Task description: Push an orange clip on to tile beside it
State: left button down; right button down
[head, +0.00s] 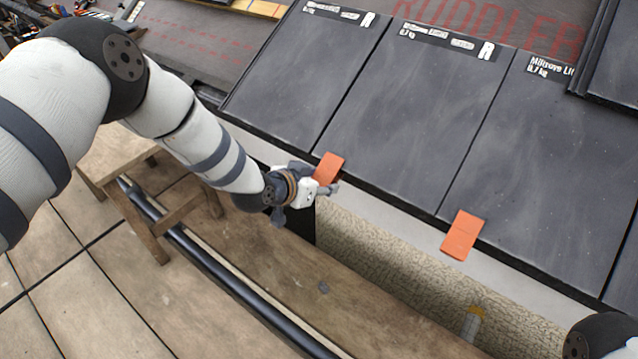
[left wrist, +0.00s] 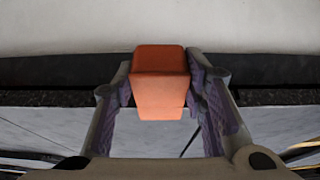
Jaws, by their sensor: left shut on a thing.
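My left gripper (head: 322,190) is at the lower edge of the dark roof tiles. It is shut on an orange clip (head: 328,168), which also shows between the two fingers in the left wrist view (left wrist: 160,85). The clip is at the seam between the left tile (head: 300,75) and the middle tile (head: 405,105). I cannot tell how far it sits on the tile edge. A second orange clip (head: 463,234) is at the lower edge by the seam between the middle tile and the right tile (head: 555,160). My right gripper is not in view.
A wooden plank (head: 330,285) runs below the eave, with a dark rail (head: 235,290) along its outer side. A wooden trestle (head: 150,205) stands at the left. A pipe (head: 471,325) stands below the eave. Another tile (head: 612,70) overlaps at the upper right.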

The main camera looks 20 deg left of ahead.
aim_at(324, 173)
pick_arm(q)
jog(key=shift+w+d+r, duration=0.1)
jog(key=shift+w+r, duration=0.2)
jog(key=shift+w, duration=0.05)
dwell(0.3)
jog(key=c, duration=0.9)
grip_release()
jog(key=shift+f, duration=0.1)
jog(key=shift+s, duration=0.1)
jog(key=r+p, duration=0.2)
jog(key=s+r+p, duration=0.1)
jog(key=shift+s+a, duration=0.1)
jog(key=shift+a, duration=0.15)
jog(key=s+r+p, duration=0.1)
jog(key=p, duration=0.1)
jog(key=s+r+p, duration=0.1)
jog(key=r+p, duration=0.1)
jog(key=shift+s+a, duration=0.1)
jog(key=shift+a, duration=0.3)
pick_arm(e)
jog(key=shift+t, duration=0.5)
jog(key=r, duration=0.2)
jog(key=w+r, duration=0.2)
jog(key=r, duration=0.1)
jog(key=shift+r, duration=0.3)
